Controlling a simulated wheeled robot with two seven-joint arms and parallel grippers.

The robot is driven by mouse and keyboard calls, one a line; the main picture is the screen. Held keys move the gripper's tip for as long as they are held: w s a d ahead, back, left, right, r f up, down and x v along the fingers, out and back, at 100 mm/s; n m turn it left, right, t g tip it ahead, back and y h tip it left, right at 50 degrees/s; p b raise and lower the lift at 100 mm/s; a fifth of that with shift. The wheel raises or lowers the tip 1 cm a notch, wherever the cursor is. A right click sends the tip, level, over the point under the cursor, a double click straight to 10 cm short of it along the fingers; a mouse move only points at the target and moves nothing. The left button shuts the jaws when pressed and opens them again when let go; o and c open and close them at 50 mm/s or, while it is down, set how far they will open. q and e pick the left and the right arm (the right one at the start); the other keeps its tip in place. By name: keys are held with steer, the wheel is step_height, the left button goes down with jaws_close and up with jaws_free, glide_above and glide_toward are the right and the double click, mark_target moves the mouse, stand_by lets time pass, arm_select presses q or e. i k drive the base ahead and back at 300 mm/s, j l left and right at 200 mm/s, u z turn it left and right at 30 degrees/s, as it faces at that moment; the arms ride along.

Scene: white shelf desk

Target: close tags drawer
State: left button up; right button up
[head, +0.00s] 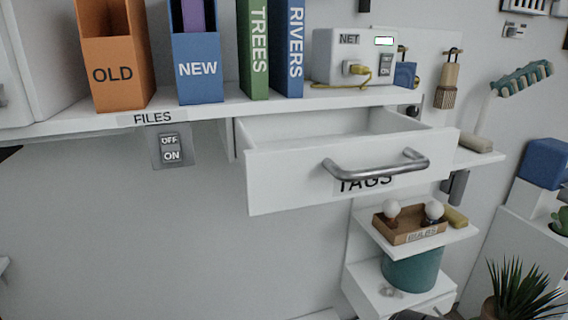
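The white tags drawer (290,184) is pulled open below the shelf in the head view, and its empty-looking inside shows from above. Its front carries a TAGS label (352,184), partly hidden by the grey bar handle (375,165). Neither of my grippers shows in the head view, and nothing touches the handle.
The white shelf (100,112) above holds an orange OLD file box (118,85), a blue NEW box (197,85), green and blue binders, and a NET box (345,50). Below right, a small shelf holds a bulb tray (408,234). Space left of the drawer is clear.

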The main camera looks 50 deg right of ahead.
mark_target(292, 160)
steer(key=z, duration=2)
